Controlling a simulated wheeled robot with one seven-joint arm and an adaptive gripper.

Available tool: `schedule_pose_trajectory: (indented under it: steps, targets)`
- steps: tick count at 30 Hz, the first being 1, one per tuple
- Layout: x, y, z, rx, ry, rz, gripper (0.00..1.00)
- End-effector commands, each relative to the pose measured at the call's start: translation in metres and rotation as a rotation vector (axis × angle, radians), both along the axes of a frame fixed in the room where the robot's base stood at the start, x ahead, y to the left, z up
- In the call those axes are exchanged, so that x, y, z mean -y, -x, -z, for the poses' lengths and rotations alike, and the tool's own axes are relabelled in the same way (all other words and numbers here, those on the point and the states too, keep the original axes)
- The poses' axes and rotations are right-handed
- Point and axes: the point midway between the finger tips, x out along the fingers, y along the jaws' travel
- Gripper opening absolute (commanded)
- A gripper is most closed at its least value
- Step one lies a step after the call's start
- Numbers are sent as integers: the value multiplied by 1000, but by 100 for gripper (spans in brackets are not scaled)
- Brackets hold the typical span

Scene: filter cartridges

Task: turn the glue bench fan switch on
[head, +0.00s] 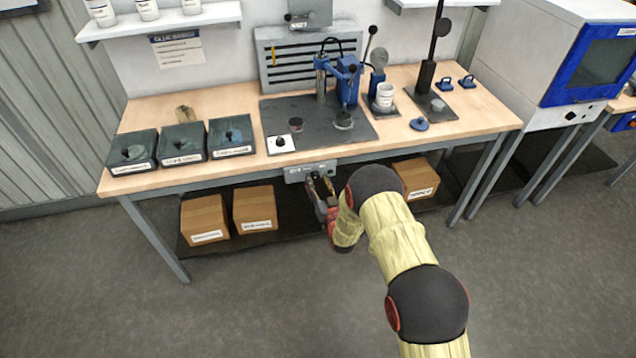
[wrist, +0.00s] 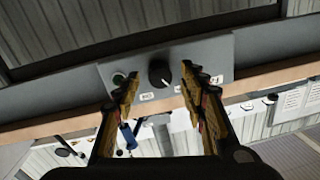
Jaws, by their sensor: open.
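A grey switch panel (head: 300,174) is fixed to the front edge of the workbench. In the wrist view, the panel (wrist: 215,55) carries a round black knob (wrist: 158,74) with a white pointer mark, towards the lower right in the picture. A smaller dark round control (wrist: 119,78) sits left of it, with small white labels below that I cannot read. My gripper (head: 319,189) is at the panel. Its open fingers (wrist: 162,88) point at the panel, one on each side of the knob, with no contact visible. The head view shows the knob poorly.
Above the panel, the bench top (head: 225,175) holds three dark bins, a blue press (head: 347,82) on a dark mat and a white cup (head: 384,95). Cardboard boxes (head: 254,209) stand on the shelf below. The floor in front is clear.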

Motion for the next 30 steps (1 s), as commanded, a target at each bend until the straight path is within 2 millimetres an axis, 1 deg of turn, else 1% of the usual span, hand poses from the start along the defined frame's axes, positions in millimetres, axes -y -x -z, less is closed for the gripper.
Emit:
schedule_pose_trajectory:
  steps: [5,26,27,30]
  targets:
    - [0,0,0,0,0,0,41]
    - [0,0,0,0,0,1,1]
    - [0,0,0,0,0,1,0]
    - [0,0,0,-1,-1,1,0]
